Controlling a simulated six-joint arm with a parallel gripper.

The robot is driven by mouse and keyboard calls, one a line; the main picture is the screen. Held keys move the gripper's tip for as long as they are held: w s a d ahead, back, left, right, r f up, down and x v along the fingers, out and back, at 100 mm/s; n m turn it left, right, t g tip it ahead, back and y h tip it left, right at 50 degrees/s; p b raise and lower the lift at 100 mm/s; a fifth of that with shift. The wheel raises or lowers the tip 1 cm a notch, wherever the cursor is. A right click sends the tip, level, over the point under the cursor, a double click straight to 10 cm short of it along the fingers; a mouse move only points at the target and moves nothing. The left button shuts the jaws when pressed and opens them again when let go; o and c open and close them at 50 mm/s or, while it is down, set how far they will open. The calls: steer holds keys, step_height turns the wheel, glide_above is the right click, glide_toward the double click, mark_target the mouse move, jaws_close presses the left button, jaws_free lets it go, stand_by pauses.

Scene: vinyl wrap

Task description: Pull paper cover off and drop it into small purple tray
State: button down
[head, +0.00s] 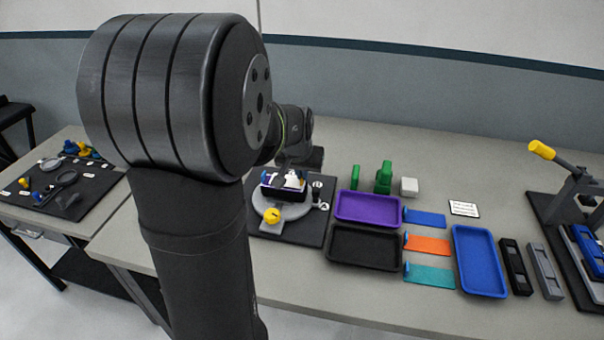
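The small purple tray (367,207) lies on the table right of the fixture and looks empty. The round grey fixture (293,211) with a yellow knob (271,215) stands on a black mat. It carries a dark and purple part with a white piece (291,181) on top, which may be the paper cover; it is too small to tell for sure. My gripper (301,160) is just above and behind this part. Its fingers are dark and small here, so I cannot tell whether they are open or touch the white piece.
A black tray (364,247) lies in front of the purple one, with blue, orange (428,244) and teal strips and a blue tray (480,262) to the right. Green blocks (384,178) and a white block (408,187) stand behind. A yellow-handled press (565,170) is far right.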

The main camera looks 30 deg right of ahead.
steer(key=shift+r, duration=0.25)
steer(key=shift+r, duration=3.4)
steer(key=shift+s+d+f+m+g+y, duration=1.05)
steer(key=shift+s+d+f+m, duration=0.65)
steer(key=shift+m, duration=4.3)
steer(key=shift+s+d+f+m+g+y, duration=1.2)
steer(key=shift+d+f+m, duration=0.85)
steer(key=shift+m, duration=3.95)
steer(key=shift+s+d+f+m+g+y, duration=0.95)
steer(key=shift+s+d+f+m, duration=0.9)
steer(key=shift+m, duration=4.15)
